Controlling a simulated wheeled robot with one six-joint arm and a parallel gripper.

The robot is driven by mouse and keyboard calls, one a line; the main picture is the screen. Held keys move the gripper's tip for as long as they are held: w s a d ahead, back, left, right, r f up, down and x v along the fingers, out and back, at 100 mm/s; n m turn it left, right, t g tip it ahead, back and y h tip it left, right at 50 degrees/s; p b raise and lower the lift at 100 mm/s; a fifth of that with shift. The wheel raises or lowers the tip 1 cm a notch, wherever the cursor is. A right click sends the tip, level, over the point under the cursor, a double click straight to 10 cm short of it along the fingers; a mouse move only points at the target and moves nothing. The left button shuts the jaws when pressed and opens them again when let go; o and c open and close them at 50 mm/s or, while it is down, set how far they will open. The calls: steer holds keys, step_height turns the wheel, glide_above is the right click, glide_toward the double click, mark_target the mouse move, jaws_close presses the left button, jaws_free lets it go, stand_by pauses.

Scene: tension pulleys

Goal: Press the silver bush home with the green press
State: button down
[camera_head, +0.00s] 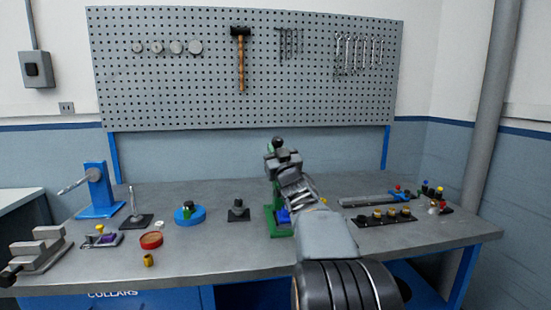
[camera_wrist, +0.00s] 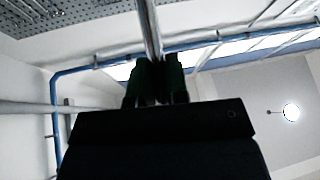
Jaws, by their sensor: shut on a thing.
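The green press (camera_head: 279,222) stands on the bench right of the middle, its upper part mostly hidden by my arm. A black knob (camera_head: 277,143) shows at the top, just above my gripper (camera_head: 281,160). In the wrist view my gripper (camera_wrist: 157,82) is shut on a grey metal rod (camera_wrist: 149,28), which looks like the press lever and runs up out of the picture. A blue piece (camera_head: 284,215) sits on the press base, partly behind my arm. I cannot make out the silver bush; it may be hidden in the press.
A blue press (camera_head: 96,188), a red round tray (camera_head: 151,240), a blue round stand (camera_head: 190,215) and a black block (camera_head: 238,211) stand to the left. A black rack (camera_head: 384,219) with several small parts lies to the right.

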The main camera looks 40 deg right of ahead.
steer(key=f+t+b, duration=0.1)
steer(key=b, duration=0.3)
steer(key=s+f+n+t+b, duration=0.1)
steer(key=f+b, duration=0.1)
steer(key=b, duration=0.2)
steer(key=s+a+f+t+b, duration=0.1)
steer(key=b, duration=0.3)
steer(key=shift+s+f+t, duration=0.1)
steer(key=shift+f+t, duration=0.2)
steer(key=shift+f, duration=0.1)
steer(key=shift+f+n+y, duration=0.1)
steer(key=shift+n+y, duration=0.2)
steer(key=c, duration=1.4)
jaws_free()
steer(key=shift+a, duration=0.1)
steer(key=shift+o, duration=1.3)
steer(key=shift+r, duration=0.2)
steer(key=shift+s, duration=0.1)
steer(key=b+v, duration=0.1)
steer(key=v, duration=1.2)
steer(key=shift+s+f+b, duration=0.25)
steer(key=shift+s+b, duration=0.05)
steer(key=shift+b, duration=0.1)
